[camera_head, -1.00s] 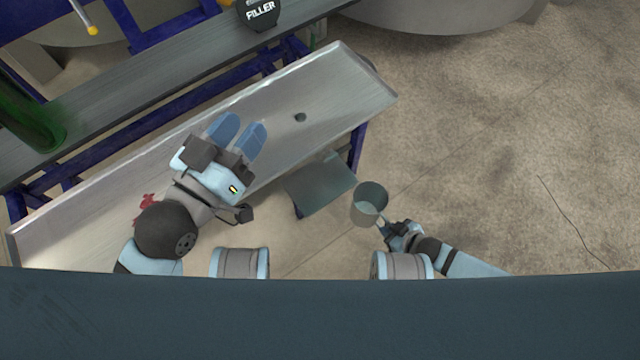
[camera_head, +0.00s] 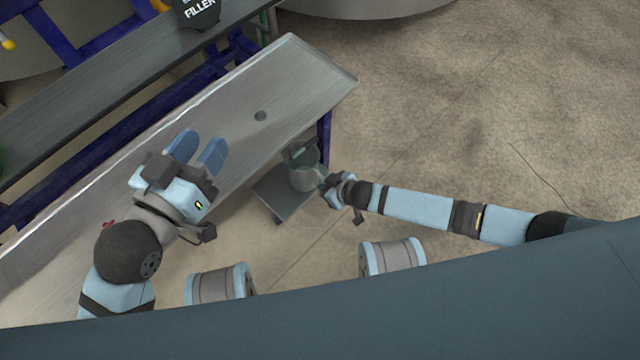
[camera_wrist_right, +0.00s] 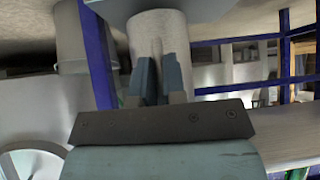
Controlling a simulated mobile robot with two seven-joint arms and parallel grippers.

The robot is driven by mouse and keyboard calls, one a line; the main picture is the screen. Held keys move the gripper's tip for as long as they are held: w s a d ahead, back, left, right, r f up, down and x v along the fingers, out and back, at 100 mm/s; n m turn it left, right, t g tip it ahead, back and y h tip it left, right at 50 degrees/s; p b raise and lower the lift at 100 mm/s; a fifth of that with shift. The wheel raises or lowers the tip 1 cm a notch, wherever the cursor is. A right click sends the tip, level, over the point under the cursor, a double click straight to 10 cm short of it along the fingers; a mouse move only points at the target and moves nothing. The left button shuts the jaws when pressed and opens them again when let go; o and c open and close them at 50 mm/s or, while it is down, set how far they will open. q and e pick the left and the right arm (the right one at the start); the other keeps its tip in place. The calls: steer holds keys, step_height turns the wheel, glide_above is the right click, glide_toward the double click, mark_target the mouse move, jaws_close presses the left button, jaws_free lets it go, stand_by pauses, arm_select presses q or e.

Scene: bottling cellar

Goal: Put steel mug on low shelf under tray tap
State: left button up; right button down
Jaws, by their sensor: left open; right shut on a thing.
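The steel mug (camera_head: 302,180) is in my right gripper (camera_head: 325,182), which is shut on it. In the head view the mug appears upright over the low shelf (camera_head: 271,191), beside the tray's right end. I cannot tell whether it touches the shelf. In the right wrist view the mug (camera_wrist_right: 160,32) is a pale cylinder between the two blue-grey fingers. The tray (camera_head: 290,75) is a long sloped steel trough with a dark round hole. The tap cannot be made out clearly. My left gripper (camera_head: 198,149) is open and empty above the tray.
A blue tray leg (camera_head: 324,135) stands close behind the mug; blue posts also show in the wrist view. A dark bench with a black FILLER sign (camera_head: 198,10) runs behind the tray. The floor (camera_head: 440,130) to the right is clear.

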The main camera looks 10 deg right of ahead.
steer(key=shift+w+a+b, duration=0.3)
steer(key=shift+w+a, duration=0.35)
steer(key=shift+w, duration=0.2)
steer(key=shift+w+a+f+b, duration=0.1)
steer(key=shift+a+f+b, duration=0.05)
steer(key=shift+f+b, duration=0.65)
arm_select(q)
steer(key=shift+w+a+r+m+t, duration=0.1)
steer(key=shift+w+a+m+t, duration=0.3)
steer(key=shift+w+m, duration=0.3)
arm_select(e)
steer(key=c, duration=1.2)
jaws_free()
steer(key=shift+f, duration=0.1)
arm_select(q)
steer(key=shift+s, duration=0.1)
